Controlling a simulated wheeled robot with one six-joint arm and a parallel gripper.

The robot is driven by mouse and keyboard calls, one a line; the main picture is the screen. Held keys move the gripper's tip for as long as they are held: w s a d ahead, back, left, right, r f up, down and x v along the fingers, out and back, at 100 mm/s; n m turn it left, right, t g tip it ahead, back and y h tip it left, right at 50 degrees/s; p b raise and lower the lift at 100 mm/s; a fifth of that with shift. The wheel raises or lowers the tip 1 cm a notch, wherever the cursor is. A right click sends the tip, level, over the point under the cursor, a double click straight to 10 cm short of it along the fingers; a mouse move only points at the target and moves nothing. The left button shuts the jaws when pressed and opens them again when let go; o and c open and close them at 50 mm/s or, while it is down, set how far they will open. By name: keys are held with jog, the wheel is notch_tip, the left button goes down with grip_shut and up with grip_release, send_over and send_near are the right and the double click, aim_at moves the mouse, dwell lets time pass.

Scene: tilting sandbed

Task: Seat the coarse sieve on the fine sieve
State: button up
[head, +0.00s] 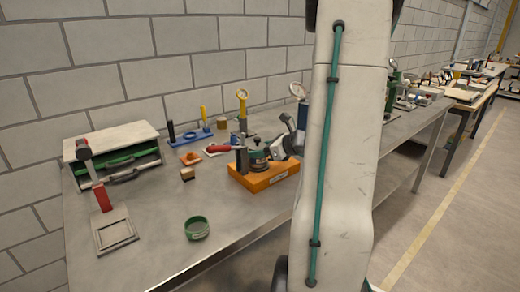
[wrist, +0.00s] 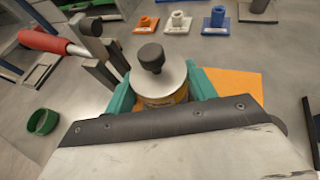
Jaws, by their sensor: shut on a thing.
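My gripper (wrist: 160,95) is shut around a round piece (wrist: 161,88) with a pale grey top, a black knob and a brass-coloured side, one teal finger on each side. In the head view my gripper (head: 257,158) is low over the orange block (head: 268,181), and the piece's underside is hidden, so I cannot tell whether it rests on something. A green ring-shaped vessel (head: 197,228) with a pale label stands apart on the bench; it also shows at left in the wrist view (wrist: 43,123). I cannot tell which piece is the coarse or fine sieve.
A dark upright fork and a red-handled tool (wrist: 45,41) stand close by the held piece. A white-topped cabinet (head: 110,140) and a red-post stand (head: 104,198) are at left. Small coloured blocks (wrist: 179,21) lie behind. The bench around the green vessel is clear.

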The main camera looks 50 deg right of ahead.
jog(key=o, duration=1.1)
jog(key=shift+c, duration=0.2)
jog(key=v, duration=0.8)
jog(key=shift+f, duration=0.15)
